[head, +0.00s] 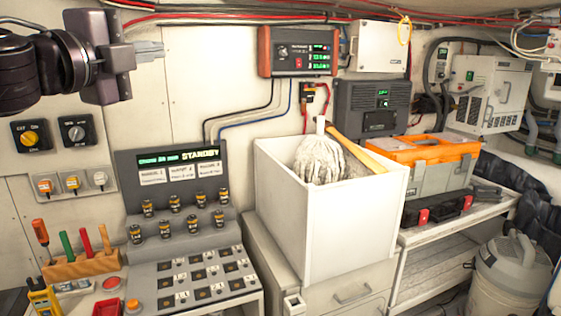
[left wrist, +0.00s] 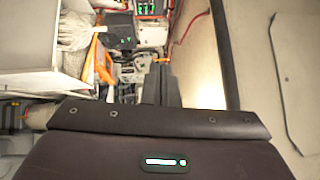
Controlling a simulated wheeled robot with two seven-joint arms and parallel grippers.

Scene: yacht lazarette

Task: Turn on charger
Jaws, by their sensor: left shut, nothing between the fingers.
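A wall-mounted unit (head: 297,52) with dark red ends, a knob and lit green displays looks like the charger; its small label is too blurred to be sure. A dark grey box (head: 372,106) with a small green display sits to its lower right and could be another power unit. My left gripper (head: 158,51) is shut and empty, in front of the wall at the upper left, well left of the wall-mounted unit and apart from it. In the left wrist view its dark fingers (left wrist: 161,85) show together. My right gripper is not in view.
A console (head: 180,165) reading STANDBY stands below. An orange-topped toolbox (head: 436,165) is at the right. Cables run along the top and below the wall unit. The wall between gripper and unit is bare.

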